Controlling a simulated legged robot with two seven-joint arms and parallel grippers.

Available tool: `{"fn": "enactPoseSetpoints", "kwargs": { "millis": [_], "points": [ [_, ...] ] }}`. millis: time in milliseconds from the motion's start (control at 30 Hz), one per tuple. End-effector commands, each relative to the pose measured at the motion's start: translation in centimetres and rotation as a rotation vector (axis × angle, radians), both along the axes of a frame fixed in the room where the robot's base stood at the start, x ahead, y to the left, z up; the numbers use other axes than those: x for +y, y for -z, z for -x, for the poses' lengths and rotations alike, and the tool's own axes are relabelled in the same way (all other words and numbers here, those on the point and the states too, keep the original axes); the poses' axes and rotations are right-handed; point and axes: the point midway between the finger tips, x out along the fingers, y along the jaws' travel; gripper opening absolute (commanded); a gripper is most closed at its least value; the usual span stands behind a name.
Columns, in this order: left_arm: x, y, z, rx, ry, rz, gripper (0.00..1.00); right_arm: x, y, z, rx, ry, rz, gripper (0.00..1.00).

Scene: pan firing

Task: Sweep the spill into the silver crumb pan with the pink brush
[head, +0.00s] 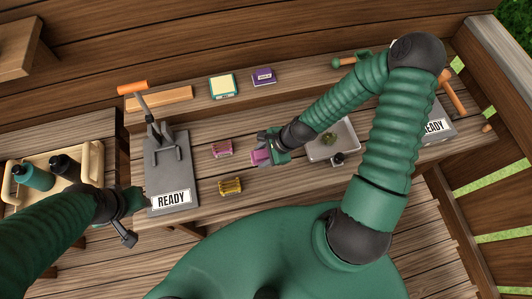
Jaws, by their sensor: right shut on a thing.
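My right gripper (276,146) is shut on a pink-purple piece, which I take as the pink brush (260,157); its bristles are not clear. It is over the middle of the bench, left of a pale grey tray (348,151). The tray looks like the silver crumb pan, though I cannot be sure.
A pink piece (221,148) and a yellow piece (230,186) lie on the bench left of the right gripper. A grey lever press (172,168) marked READY stands at left. A tray with bottles (88,160) is at far left. Small boxes (223,86) sit on the back shelf.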

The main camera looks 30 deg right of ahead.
Motion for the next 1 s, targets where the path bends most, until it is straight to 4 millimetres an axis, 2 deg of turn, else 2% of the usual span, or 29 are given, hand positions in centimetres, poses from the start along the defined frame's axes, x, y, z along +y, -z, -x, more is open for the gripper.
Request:
{"fn": "enactPoseSetpoints", "kwargs": {
  "millis": [133, 733, 800, 1000],
  "points": [
    [0.0, -0.6, 0.0, 0.000, 0.000, 0.000, 0.36, 0.0, -0.2, 0.0, 0.000, 0.001, -0.001, 0.00],
    [0.0, 4.3, 0.0, 0.000, 0.000, 0.000, 0.36, 0.0, 6.1, 0.0, 0.001, -0.001, -0.001, 0.00],
    [0.0, 3.7, 0.0, 0.001, 0.000, 0.000, 0.36, -0.9, 5.5, -0.1, -0.002, 0.002, 0.001, 0.00],
    [0.0, 3.2, 0.0, 0.000, 0.000, 0.000, 0.36, -2.9, 5.5, 0.2, 0.000, 0.002, 0.001, 0.00]
  ]
}}
